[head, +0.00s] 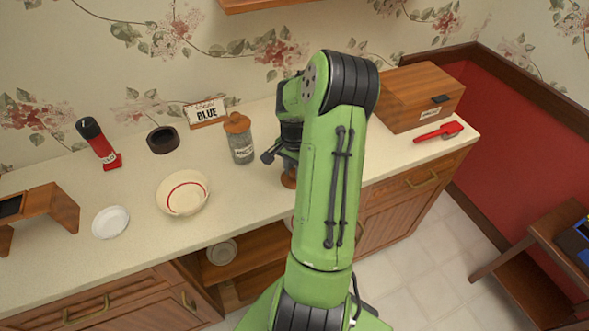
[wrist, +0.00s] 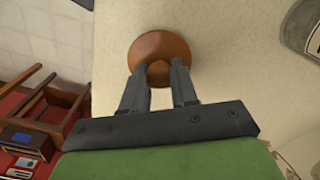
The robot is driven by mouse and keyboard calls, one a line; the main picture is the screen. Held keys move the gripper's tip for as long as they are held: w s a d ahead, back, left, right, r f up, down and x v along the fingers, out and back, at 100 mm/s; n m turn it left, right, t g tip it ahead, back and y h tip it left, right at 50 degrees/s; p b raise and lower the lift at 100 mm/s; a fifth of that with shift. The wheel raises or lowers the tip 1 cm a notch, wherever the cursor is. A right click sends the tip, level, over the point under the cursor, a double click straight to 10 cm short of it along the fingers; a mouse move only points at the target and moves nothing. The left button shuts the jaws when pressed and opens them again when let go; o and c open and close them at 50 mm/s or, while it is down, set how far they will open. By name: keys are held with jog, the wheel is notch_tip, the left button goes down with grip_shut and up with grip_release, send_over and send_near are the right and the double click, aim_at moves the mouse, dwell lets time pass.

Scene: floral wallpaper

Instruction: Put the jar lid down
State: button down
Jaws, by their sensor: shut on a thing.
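The jar lid (wrist: 160,45) is round and orange-brown, with a small knob between my fingertips in the wrist view. My gripper (wrist: 160,72) is shut on that knob. The lid is over the pale countertop; whether it touches the surface I cannot tell. In the head view my arm hides most of the gripper, and a small brown part of the lid (head: 288,179) shows beside the arm. A glass jar (head: 241,149) with a label and a brown top stands to the left of my arm. Part of a grey labelled thing, likely this jar, shows in the wrist view (wrist: 300,30).
A wooden box (head: 420,95) and red utensil (head: 438,132) are right. The counter's front edge is near the lid.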

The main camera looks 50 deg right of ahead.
jog(key=c, duration=0.9)
grip_release()
jog(key=shift+f, duration=0.1)
jog(key=shift+o, duration=0.2)
notch_tip(320, 180, up, 12)
jog(key=p, duration=0.2)
jog(key=w+a+r+n+h, duration=0.1)
jog(key=w+a+r+n, duration=0.1)
jog(key=a+r+n, duration=0.35)
jog(key=s+a+r+n+t+h, duration=0.15)
jog(key=a+r+n, duration=0.3)
jog(key=a, duration=0.85)
jog(key=s+a+r+n+t+y, duration=0.1)
jog(key=s+a+n+t, duration=0.3)
jog(key=s+a+n, duration=0.4)
jog(key=s+a+y, duration=0.1)
jog(key=a, duration=0.3)
jog(key=shift+s+a+r, duration=0.15)
jog(key=shift+a+r, duration=0.1)
jog(key=shift+r, duration=0.15)
